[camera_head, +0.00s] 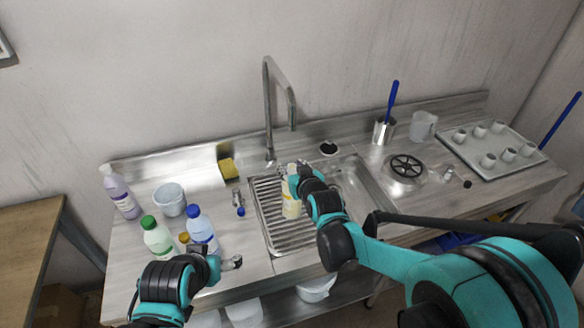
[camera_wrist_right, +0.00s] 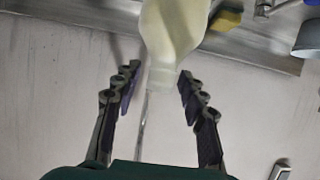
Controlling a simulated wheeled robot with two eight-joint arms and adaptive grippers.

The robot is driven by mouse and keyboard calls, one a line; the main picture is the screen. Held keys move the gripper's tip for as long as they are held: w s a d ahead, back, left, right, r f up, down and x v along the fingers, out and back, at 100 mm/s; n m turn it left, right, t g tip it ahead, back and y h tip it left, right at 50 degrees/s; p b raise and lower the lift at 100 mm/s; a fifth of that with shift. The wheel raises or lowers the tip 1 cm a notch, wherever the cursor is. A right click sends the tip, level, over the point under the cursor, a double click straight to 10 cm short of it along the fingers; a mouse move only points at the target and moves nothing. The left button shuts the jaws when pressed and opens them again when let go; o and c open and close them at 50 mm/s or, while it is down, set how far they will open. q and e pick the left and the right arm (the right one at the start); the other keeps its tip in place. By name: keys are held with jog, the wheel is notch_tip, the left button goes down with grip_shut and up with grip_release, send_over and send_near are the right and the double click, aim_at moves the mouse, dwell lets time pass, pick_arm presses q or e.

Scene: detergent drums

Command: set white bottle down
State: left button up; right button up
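A cream-white bottle (camera_head: 291,209) stands roughly upright over the ribbed draining rack (camera_head: 285,239) in the head view. Its contact with the rack is hard to make out. My right gripper (camera_head: 293,181) is at its top, partly hiding it. In the right wrist view the bottle (camera_wrist_right: 174,35) has its cap end between the fingers of the right gripper (camera_wrist_right: 157,86). The fingers are apart, with a visible gap beside the cap on the left. My left gripper (camera_head: 234,263) is low, to the right of the blue-capped bottle; its fingers are too small to judge.
Green-capped (camera_head: 158,239) and blue-capped (camera_head: 201,231) bottles, a purple bottle (camera_head: 121,194) and a white bucket (camera_head: 170,200) crowd the left counter. A tall faucet (camera_head: 268,110) rises behind the rack. A tray of cups (camera_head: 470,152) is at right.

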jog(key=shift+r, duration=0.15)
jog(key=shift+s+d+r+p, duration=0.1)
jog(key=shift+s+r+p, duration=0.25)
jog(key=shift+r+p, duration=0.45)
jog(key=p+v, duration=0.3)
jog(key=v, duration=0.8)
jog(key=s+d+f+m+g+h, duration=0.1)
jog(key=s+d+f+g+h, duration=0.1)
jog(key=s+d, duration=0.5)
jog(key=s+d+f+m+g+h, duration=0.2)
jog(key=s+d+g, duration=0.2)
jog(key=s+d, duration=0.3)
jog(key=s, duration=0.4)
jog(key=shift+d+m, duration=0.3)
